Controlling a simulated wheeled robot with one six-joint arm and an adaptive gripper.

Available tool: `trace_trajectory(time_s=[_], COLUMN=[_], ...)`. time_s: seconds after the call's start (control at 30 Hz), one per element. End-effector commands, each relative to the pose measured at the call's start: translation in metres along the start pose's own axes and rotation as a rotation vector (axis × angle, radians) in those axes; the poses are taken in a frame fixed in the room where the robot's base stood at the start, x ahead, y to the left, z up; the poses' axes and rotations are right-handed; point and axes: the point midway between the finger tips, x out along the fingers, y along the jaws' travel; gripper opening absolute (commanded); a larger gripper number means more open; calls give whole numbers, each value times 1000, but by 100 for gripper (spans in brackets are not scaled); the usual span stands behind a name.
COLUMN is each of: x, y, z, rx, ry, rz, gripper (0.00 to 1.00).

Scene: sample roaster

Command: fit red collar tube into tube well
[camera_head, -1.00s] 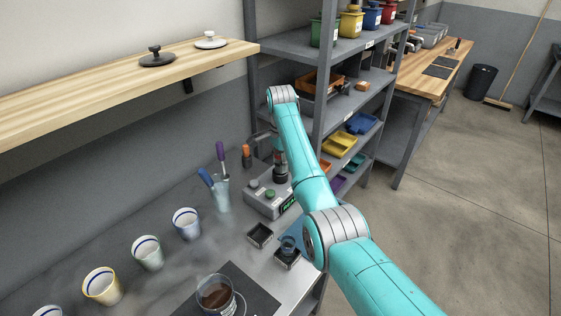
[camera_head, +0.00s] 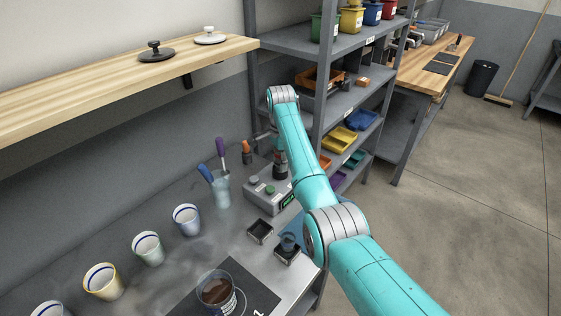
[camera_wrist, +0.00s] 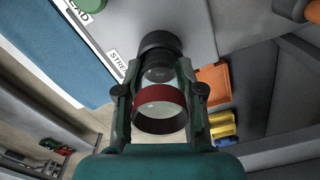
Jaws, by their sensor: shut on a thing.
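In the wrist view my gripper (camera_wrist: 160,92) is shut on a clear tube with a red collar (camera_wrist: 160,122), one finger on each side. The tube's near end is open towards the camera. Its far end meets a black round part (camera_wrist: 160,43), which looks like the tube well; I cannot tell how deep the tube sits in it. The tube and fingers cannot be made out clearly there.
A tool cup (camera_head: 221,190) with blue and purple handles stands left of the device. Striped cups (camera_head: 148,248) and a glass of dark contents (camera_head: 216,294) stand on the bench. A shelf rack (camera_head: 320,120) is close behind my arm.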

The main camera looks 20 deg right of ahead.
Motion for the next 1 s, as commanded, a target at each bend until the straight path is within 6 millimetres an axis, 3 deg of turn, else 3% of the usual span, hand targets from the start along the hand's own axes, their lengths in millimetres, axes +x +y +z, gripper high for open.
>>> trace_trajectory(time_s=[0.4, 1.0], x=[-13, -14], y=[0, 0], z=[0, 0], rx=[0, 0], ry=[0, 0], rz=[-1, -1], gripper=[0, 0])
